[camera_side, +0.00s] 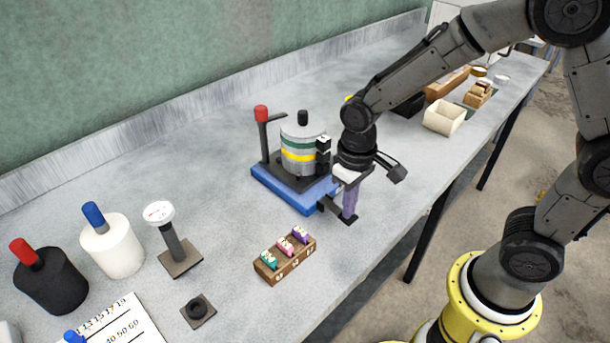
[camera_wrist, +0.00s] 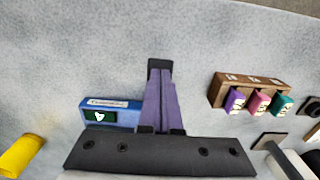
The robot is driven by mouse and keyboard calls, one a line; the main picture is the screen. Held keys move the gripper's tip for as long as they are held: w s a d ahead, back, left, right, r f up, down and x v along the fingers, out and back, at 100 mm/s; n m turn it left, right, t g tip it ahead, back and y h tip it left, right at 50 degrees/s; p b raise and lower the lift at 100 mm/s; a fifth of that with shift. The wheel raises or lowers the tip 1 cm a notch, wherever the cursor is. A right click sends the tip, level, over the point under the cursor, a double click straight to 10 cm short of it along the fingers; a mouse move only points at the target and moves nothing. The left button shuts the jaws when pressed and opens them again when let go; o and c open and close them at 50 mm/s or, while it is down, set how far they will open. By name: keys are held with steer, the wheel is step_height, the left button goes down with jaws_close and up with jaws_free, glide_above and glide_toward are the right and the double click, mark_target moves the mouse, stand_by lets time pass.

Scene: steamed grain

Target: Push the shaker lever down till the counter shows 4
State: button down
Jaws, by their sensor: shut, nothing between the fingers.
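The shaker stands mid-bench with a blue base (camera_side: 285,192), a banded sieve stack (camera_side: 298,150) and an upright red-knobbed post (camera_side: 262,130) at its left. A black arm or pad (camera_side: 325,205) sticks out from the base's near right corner; I cannot tell for certain that it is the lever. My gripper (camera_side: 349,213) points down beside that corner, its purple fingers shut and empty. In the wrist view a black pad (camera_wrist: 160,66) shows at the fingertips; contact is unclear. The counter (camera_wrist: 100,117), a dark green window on the blue base, shows one light mark I cannot read surely.
A wooden block with colored numbered tabs (camera_side: 285,258) lies in front of the shaker. A dial gauge on a stand (camera_side: 172,235), a white cylinder (camera_side: 112,245) and a black cylinder (camera_side: 50,280) stand left. An open cream box (camera_side: 444,117) stands behind at right.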

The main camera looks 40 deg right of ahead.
steer(key=shift+r, duration=2.75)
steer(key=s+d+r+m+t, duration=0.1)
steer(key=s+d+r+t, duration=0.25)
steer(key=r, duration=0.65)
steer(key=s+d+n+t, duration=0.1)
steer(key=s+d+t, duration=0.1)
steer(key=s, duration=0.8)
steer(key=shift+s+d+r, duration=0.3)
steer(key=shift+d+r, duration=0.15)
steer(key=shift+d, duration=0.05)
